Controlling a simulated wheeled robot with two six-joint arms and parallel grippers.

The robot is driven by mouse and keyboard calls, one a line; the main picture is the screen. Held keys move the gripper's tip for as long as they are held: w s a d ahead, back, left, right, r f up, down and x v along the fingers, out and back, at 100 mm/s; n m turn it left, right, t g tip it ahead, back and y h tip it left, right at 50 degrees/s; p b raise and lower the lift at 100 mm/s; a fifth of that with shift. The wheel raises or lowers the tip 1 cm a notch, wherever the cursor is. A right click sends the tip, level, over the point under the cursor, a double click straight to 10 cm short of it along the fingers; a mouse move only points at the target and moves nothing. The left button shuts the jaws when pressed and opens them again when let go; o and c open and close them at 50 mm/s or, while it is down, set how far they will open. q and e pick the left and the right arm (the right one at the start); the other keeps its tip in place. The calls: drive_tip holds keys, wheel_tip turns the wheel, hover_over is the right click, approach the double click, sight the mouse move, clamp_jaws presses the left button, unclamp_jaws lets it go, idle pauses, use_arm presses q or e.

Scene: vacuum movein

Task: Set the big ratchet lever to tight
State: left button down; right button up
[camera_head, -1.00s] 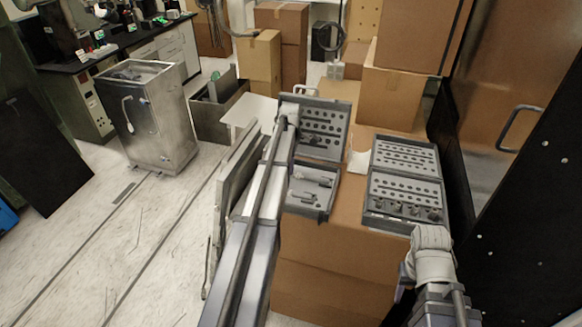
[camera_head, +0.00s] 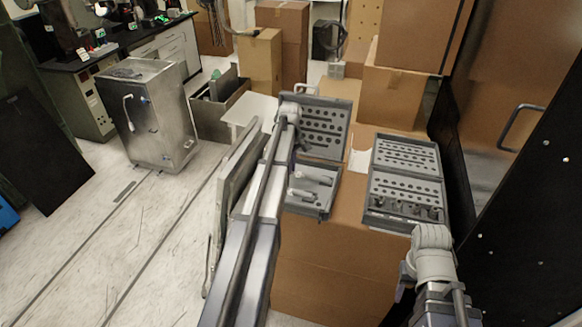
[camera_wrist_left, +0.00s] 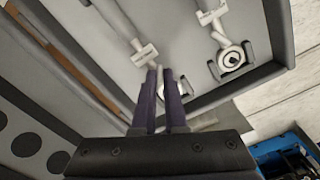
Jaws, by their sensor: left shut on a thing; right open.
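The left grey case (camera_head: 318,206) stands open on the cardboard boxes, its lid leaning back. In the left wrist view two metal ratchets lie in its tray. The right ratchet (camera_wrist_left: 232,58) has a round head and is clear of my gripper. The other ratchet (camera_wrist_left: 143,52) lies at my fingertips, and its round head is partly hidden behind them. My left gripper (camera_wrist_left: 158,72) points into the tray with its dark fingers close together, shut on the big ratchet lever, which is mostly hidden. My right wrist (camera_head: 432,255) is in front of the right case; its fingers do not show.
A second open grey case (camera_head: 403,210) with a row of tools stands to the right. A metal cabinet (camera_head: 150,115) stands on the floor at left.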

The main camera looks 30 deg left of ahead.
idle(0.4)
use_arm(q)
drive_tip(key=c, duration=0.9)
unclamp_jaws()
drive_tip(key=shift+c, duration=0.2)
drive_tip(key=shift+r, duration=0.1)
wheel_tip(320, 180, up, 8)
drive_tip(key=p, duration=0.8)
drive_tip(key=shift+f, duration=0.2)
